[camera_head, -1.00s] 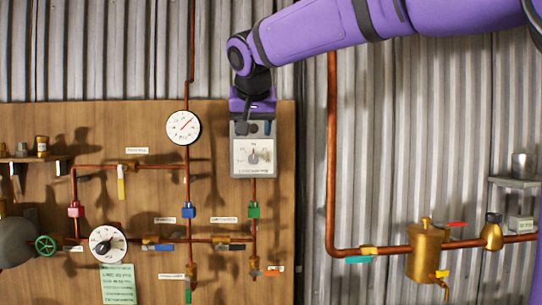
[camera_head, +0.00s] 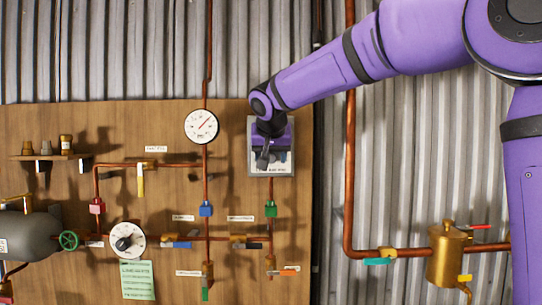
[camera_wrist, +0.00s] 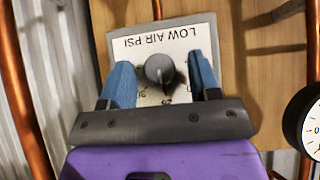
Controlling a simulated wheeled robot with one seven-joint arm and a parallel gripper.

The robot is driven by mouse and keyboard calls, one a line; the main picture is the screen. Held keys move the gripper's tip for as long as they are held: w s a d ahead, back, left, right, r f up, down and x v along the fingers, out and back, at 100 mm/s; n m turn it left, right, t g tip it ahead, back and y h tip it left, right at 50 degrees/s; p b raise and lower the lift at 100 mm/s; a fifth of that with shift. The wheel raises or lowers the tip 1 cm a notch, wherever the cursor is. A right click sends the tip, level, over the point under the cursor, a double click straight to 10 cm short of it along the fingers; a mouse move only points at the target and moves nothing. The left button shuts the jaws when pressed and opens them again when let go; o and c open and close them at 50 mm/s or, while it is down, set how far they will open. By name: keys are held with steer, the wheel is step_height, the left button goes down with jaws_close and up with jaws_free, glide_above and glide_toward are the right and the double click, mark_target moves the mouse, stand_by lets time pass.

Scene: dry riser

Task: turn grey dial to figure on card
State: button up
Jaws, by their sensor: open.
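The grey dial (camera_wrist: 159,69) sits on a pale plate (camera_wrist: 196,27) marked "LOW AIR PSI", upside down in the wrist view. My gripper (camera_wrist: 161,78) is open, with one blue finger on each side of the dial; gaps show between fingers and dial. I cannot tell how deep the fingers reach. Most figures on the plate are hidden or blurred. In the head view my gripper (camera_head: 265,157) covers the dial on its grey box (camera_head: 286,172). The green card (camera_head: 138,280) hangs at the board's lower left; its writing is too small to read.
A round white gauge (camera_head: 202,126) is left of the box. A white dial with a black knob (camera_head: 125,241) is above the card. Copper pipes (camera_head: 207,178) and coloured valve handles run across the wooden board (camera_head: 235,185). A brass vessel (camera_head: 449,255) is at right.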

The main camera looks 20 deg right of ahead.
steer(key=c, duration=0.9)
steer(key=shift+a, duration=0.1)
steer(key=n+g+h, duration=0.1)
steer(key=n+h, duration=0.1)
steer(key=h, duration=0.1)
steer(key=shift+w+a, duration=0.1)
steer(key=shift+a, duration=0.1)
steer(key=n+h, duration=0.2)
steer(key=h, duration=0.1)
steer(key=f+n+h, duration=0.1)
steer(key=n+h, duration=0.2)
steer(key=h, duration=0.1)
steer(key=n+t+h, duration=0.1)
steer(key=n+h, duration=0.2)
steer(key=h, duration=0.1)
steer(key=shift+a+f, duration=0.15)
steer(key=shift+a, duration=0.05)
steer(key=shift+n+t+h, duration=0.3)
stand_by(0.3)
